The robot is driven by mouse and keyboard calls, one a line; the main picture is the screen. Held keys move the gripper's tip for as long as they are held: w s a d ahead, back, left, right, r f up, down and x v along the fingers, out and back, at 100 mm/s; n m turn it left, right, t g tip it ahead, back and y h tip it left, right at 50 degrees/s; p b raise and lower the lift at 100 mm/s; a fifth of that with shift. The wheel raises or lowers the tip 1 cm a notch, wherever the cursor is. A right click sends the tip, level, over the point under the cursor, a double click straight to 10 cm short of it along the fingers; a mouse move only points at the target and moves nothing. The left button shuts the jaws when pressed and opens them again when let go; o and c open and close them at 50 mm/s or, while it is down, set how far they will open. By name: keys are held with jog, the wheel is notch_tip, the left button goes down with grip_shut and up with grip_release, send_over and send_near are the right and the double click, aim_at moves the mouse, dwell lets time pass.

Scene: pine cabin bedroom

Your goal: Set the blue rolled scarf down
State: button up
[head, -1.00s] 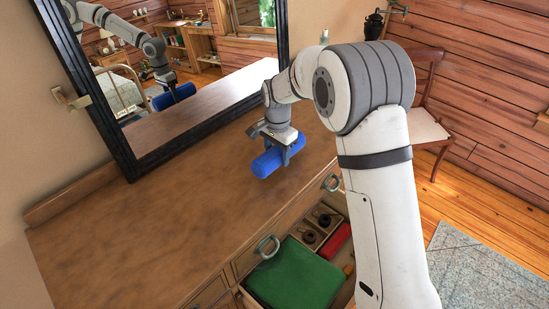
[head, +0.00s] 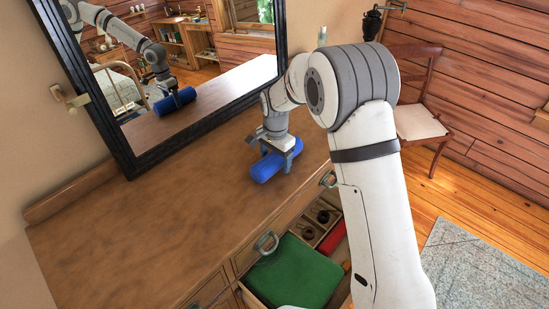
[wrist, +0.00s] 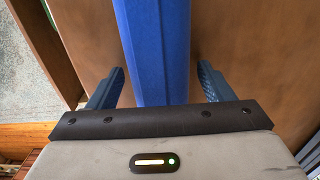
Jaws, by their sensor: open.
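The blue rolled scarf (head: 266,168) lies on the wooden dresser top (head: 150,220), near its front edge above the open drawer. My gripper (head: 279,158) is directly over the scarf, with one finger on each side of it. In the wrist view, the scarf (wrist: 160,50) runs between the two fingertips (wrist: 160,84), with a gap visible on both sides. The jaws are open and the scarf appears to rest on the wood. The far end of the scarf is partly hidden by my gripper.
An open drawer (head: 256,284) below holds a green folded cloth (head: 300,272), a red item (head: 331,238) and small dark round things. A black-framed mirror (head: 105,120) stands at the back. A chair (head: 420,122) is at right. The dresser's left side is clear.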

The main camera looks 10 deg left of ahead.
aim_at(275, 154)
notch_tip(275, 154, up, 12)
jog(key=b, duration=0.2)
jog(key=s+d+r+n, duration=0.1)
jog(key=s+d+r, duration=0.2)
jog(key=d+r, duration=0.35)
jog(key=s+d+r+n+t, duration=0.2)
jog(key=s+d+r, duration=0.1)
jog(key=s+d, duration=0.65)
jog(key=s+d+f+n+t, duration=0.1)
jog(key=s+d+f+n, duration=0.2)
jog(key=s+d, duration=0.9)
jog(key=shift+s, duration=1.25)
